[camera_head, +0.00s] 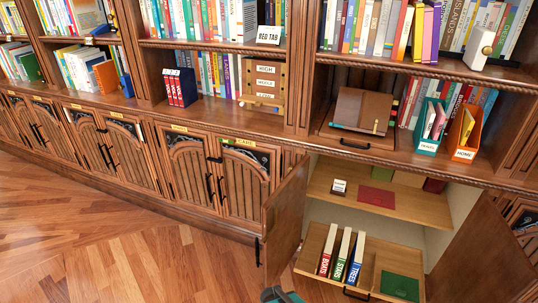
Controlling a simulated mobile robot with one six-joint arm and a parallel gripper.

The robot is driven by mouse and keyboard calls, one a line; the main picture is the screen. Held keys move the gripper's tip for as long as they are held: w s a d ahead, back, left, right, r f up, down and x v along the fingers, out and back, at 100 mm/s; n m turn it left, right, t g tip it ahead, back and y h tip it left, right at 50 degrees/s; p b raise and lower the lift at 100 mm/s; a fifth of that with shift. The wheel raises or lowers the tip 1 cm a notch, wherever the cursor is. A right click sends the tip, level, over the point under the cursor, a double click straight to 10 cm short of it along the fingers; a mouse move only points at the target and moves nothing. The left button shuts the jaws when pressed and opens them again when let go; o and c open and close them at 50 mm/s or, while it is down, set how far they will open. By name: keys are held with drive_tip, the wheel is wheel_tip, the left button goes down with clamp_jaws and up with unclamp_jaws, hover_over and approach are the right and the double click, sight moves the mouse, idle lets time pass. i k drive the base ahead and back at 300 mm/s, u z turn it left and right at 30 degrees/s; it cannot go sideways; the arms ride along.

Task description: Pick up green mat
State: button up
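A flat green mat (400,286) lies at the right of the low pull-out tray (371,273) inside the open lower cabinet. A divider separates it from three upright books. A small dark grey and teal part (280,295) shows at the bottom edge, left of the tray; it may be the tip of my gripper, cut off by the frame. Its fingers cannot be made out. It is apart from the green mat, with the tray's left side and the books between them.
Three books labelled BOATS, STARS and TREES (339,255) stand in the tray's left part. The cabinet shelf (322,188) above bears a red mat (376,197) and a small label stand (338,188). Open cabinet doors flank the opening, left (284,220) and right (485,255). Wooden floor (130,255) is clear at left.

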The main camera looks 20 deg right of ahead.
sight(398, 285)
drive_tip(key=z, duration=0.9)
drive_tip(key=k, duration=0.8)
drive_tip(key=z, duration=0.35)
drive_tip(key=i, duration=1)
drive_tip(key=z, duration=0.05)
